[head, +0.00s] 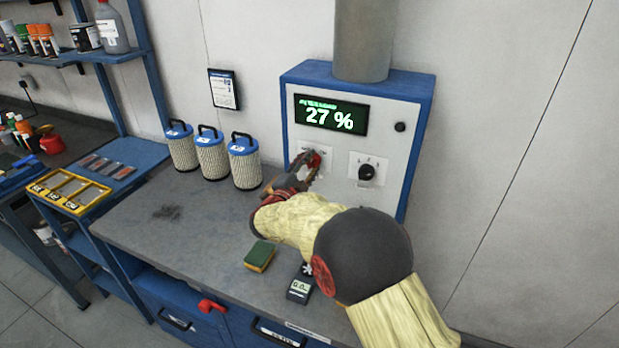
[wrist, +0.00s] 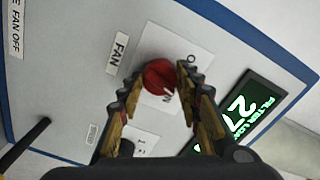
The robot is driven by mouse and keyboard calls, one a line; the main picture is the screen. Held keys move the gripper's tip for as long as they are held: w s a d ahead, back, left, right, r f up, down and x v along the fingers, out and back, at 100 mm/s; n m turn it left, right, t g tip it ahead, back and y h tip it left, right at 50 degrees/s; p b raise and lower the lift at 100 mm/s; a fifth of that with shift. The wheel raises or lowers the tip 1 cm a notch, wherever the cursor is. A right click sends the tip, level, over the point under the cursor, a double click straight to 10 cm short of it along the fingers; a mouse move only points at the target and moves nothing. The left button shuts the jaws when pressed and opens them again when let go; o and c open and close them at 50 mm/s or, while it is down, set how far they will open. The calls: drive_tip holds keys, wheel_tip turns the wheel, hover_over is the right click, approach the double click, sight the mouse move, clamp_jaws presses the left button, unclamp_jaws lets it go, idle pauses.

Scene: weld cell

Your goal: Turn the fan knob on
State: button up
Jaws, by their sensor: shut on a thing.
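The red fan knob (wrist: 160,77) sits on a white plate beside a FAN label (wrist: 117,53) on the control panel. In the wrist view it is between the two fingers of my gripper (wrist: 161,84), which is shut on it. In the head view my gripper (head: 309,166) reaches the left side of the panel front (head: 330,148) and hides most of the knob. The plate's lettering is partly covered, so I cannot tell the knob's exact setting. The green display (head: 331,116) above reads 27 %.
A black knob (head: 366,173) is close on the right of the panel. Three filter cartridges (head: 212,155) stand left of the panel. A green and yellow sponge (head: 260,256) and a small meter (head: 299,289) lie on the bench (head: 160,238) below my arm.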

drive_tip(key=m+b, duration=0.1)
drive_tip(key=b, duration=0.1)
drive_tip(key=m+b, duration=0.2)
drive_tip(key=shift+f, duration=0.25)
drive_tip(key=m+b, duration=0.2)
drive_tip(key=shift+r+b, duration=0.1)
drive_tip(key=shift+b, duration=0.2)
drive_tip(key=shift+r+m, duration=0.1)
drive_tip(key=shift+m, duration=0.3)
drive_tip(key=o, duration=1.2)
drive_tip(key=shift+c, duration=0.2)
drive_tip(key=v, duration=1.2)
